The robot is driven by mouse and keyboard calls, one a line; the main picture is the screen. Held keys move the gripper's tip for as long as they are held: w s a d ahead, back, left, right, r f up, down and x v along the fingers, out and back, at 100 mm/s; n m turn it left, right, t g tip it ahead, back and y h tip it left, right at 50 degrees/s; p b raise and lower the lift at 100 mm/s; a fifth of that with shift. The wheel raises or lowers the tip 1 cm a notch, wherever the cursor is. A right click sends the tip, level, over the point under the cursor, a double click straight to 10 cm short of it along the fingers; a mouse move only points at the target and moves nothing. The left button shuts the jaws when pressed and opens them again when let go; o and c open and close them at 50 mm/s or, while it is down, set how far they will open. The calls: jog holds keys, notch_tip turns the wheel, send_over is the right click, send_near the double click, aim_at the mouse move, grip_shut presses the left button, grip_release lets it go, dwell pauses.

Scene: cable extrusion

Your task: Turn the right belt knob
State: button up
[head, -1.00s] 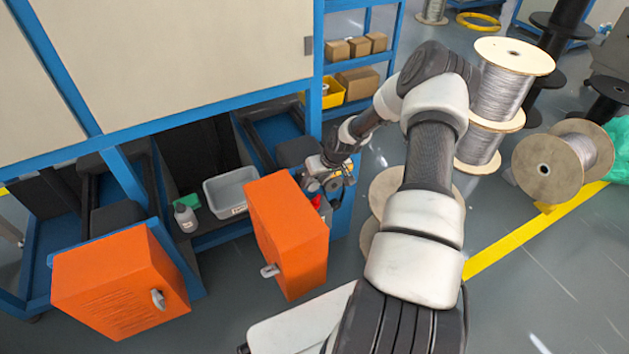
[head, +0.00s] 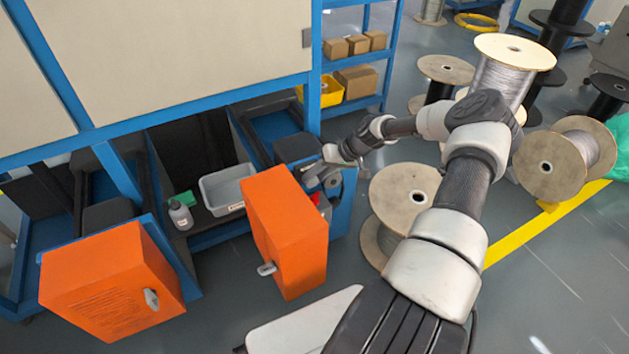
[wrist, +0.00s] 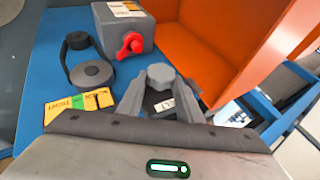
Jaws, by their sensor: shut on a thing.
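In the wrist view the grey faceted belt knob (wrist: 160,75) stands between the two grey fingers of my gripper (wrist: 161,90). The fingers are shut on it from both sides, and they hide its lower part. A yellow "TIGHT" label (wrist: 78,105) lies on the blue panel to the left. In the head view my gripper (head: 322,176) is at the machine's right side, just behind the right orange door. The knob cannot be made out there.
A grey box with a red knob (wrist: 131,44) and a black pulley (wrist: 91,73) sit close by on the blue panel. The orange door (head: 285,230) stands beside my gripper. Wooden cable spools (head: 405,190) stand on the floor to the right.

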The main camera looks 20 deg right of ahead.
jog(key=shift+d+f+y, duration=0.1)
jog(key=shift+d+y, duration=0.1)
jog(key=shift+y, duration=0.5)
jog(key=o, duration=1)
jog(key=shift+o, duration=0.2)
jog(key=p+v, duration=0.3)
jog(key=v, duration=1.4)
jog(key=shift+d, duration=0.3)
